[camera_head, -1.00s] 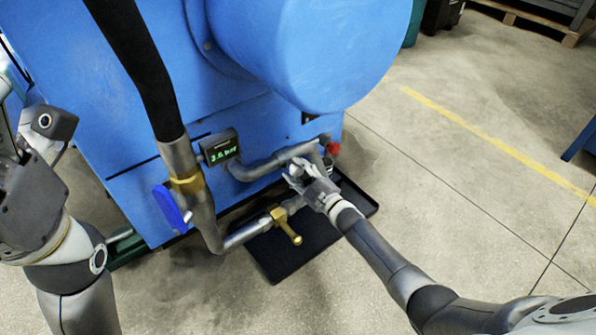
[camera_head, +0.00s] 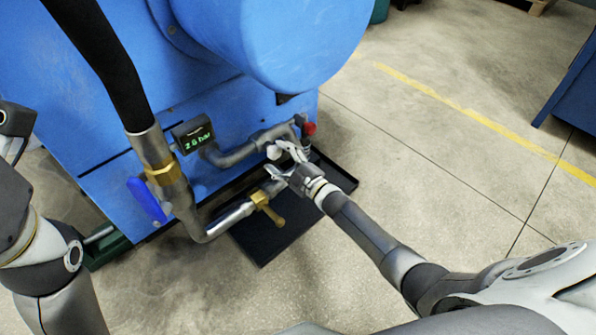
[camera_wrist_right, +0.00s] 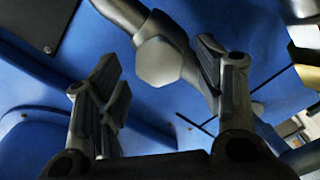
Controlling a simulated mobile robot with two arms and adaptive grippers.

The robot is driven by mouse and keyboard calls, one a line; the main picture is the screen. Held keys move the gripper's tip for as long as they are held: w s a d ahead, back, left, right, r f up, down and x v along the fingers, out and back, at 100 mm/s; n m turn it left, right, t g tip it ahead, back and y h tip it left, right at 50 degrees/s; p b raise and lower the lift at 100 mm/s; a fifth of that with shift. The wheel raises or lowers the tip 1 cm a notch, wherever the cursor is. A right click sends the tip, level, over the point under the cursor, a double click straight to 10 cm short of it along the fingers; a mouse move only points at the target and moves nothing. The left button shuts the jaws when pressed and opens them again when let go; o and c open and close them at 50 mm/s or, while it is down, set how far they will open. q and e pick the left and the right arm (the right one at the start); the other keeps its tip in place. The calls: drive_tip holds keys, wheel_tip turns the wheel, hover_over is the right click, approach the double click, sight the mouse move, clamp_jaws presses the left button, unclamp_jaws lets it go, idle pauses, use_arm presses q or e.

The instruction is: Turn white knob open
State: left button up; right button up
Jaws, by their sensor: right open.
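The white knob (camera_wrist_right: 160,62) shows in the right wrist view as a pale, faceted cap on a grey pipe. It lies between my open right fingers, toward their tips. In the head view the white knob (camera_head: 273,152) is a small pale shape at the pipework, partly hidden by my right gripper (camera_head: 281,163). The right gripper (camera_wrist_right: 160,80) is open, with its fingers on either side of the knob; I cannot tell if they touch it. My left arm is at the left edge of the head view, and its fingers are out of frame.
A blue machine carries a gauge (camera_head: 193,135) reading about 2.8 bar, a blue-handled valve (camera_head: 147,201), a brass valve (camera_head: 266,207) and a red knob (camera_head: 309,128). A black tray (camera_head: 262,240) lies below.

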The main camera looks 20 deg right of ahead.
drive_tip(key=v, duration=1)
drive_tip(key=shift+w, duration=0.1)
